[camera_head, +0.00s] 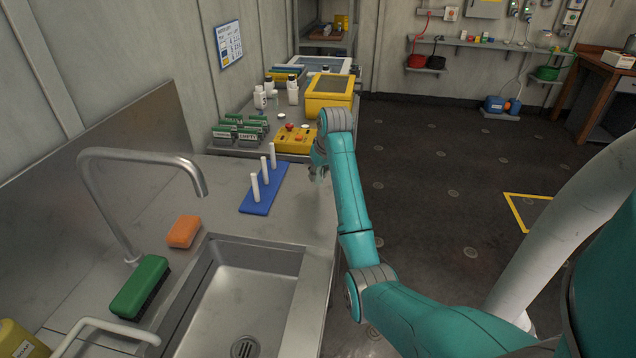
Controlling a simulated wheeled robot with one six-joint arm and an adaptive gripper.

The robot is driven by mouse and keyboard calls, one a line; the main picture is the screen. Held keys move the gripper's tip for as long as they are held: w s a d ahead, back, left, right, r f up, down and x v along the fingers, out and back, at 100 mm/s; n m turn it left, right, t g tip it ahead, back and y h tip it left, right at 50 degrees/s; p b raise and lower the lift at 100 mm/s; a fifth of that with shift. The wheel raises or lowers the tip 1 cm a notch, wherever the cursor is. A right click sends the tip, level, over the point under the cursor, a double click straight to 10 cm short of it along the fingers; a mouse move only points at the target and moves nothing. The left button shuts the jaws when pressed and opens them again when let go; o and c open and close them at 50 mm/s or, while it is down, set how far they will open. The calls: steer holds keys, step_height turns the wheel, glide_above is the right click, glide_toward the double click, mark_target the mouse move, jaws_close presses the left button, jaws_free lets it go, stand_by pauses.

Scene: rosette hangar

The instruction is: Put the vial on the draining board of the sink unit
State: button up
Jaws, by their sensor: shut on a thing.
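The sink unit (190,316) is bare steel, with its basin in the lower left. Its draining board (302,222) is the flat steel top behind the basin. My gripper (318,174) hangs over the right side of this board, to the right of the blue peg rack, pointing down. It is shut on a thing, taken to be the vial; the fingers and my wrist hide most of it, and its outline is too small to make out. I cannot tell whether it touches the board.
A blue rack (258,204) with three white pegs stands on the board. An orange sponge (184,231), a green brush (140,287) and a curved tap (140,154) are to the left. Behind are a yellow device (296,140), white bottles (260,98) and a yellow case (328,98). Bare board lies around the rack.

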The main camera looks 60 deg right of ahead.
mark_target(319, 181)
steer(key=shift+f, duration=1.6)
steer(key=shift+f, duration=0.1)
steer(key=o, duration=1)
steer(key=shift+c, duration=0.2)
